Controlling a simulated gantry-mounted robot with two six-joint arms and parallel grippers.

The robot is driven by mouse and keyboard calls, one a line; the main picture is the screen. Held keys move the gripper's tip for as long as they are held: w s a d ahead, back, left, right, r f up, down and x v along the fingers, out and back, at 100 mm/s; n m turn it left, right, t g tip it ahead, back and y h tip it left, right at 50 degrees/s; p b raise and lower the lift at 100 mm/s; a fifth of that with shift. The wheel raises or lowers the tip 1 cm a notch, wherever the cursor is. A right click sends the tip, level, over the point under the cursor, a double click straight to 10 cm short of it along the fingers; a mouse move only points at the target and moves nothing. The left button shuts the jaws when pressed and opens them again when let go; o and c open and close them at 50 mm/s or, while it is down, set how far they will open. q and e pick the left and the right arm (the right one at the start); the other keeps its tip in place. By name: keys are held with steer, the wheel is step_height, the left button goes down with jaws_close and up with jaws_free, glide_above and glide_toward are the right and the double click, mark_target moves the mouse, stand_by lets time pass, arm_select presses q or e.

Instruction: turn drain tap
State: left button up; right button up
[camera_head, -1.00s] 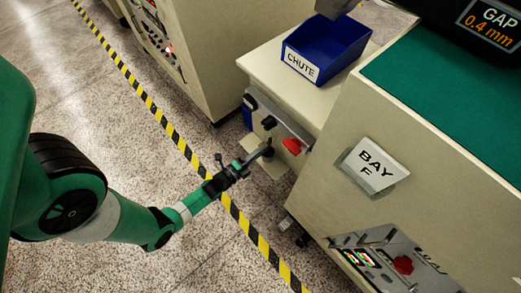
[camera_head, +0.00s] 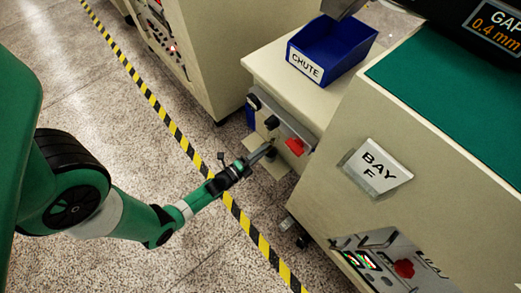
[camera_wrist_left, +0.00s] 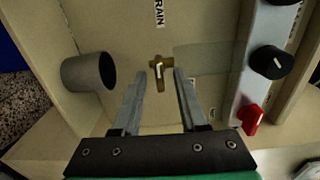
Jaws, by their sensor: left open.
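The brass drain tap (camera_wrist_left: 157,69) shows in the left wrist view on the beige panel, below a partly cut-off label reading "RAIN". Its short lever points down the picture. My left gripper (camera_wrist_left: 159,92) is open, with its two fingers on either side of the tap in this view. The right finger looks closer to the tap; I cannot tell whether it touches. In the head view my left gripper (camera_head: 267,152) reaches the low front of the beige cabinet (camera_head: 296,98), and the tap cannot be made out there.
A grey cylinder (camera_wrist_left: 88,72) stands out left of the tap. A black knob (camera_wrist_left: 272,62) and red switch (camera_wrist_left: 252,117) are to the right. A blue chute bin (camera_head: 332,50) sits on the cabinet. Striped tape (camera_head: 178,133) crosses the open floor.

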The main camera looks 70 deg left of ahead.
arm_select(q)
steer(key=p+v, duration=0.3)
steer(key=v, duration=0.8)
steer(key=shift+s, duration=0.3)
steer(key=shift+d, duration=0.1)
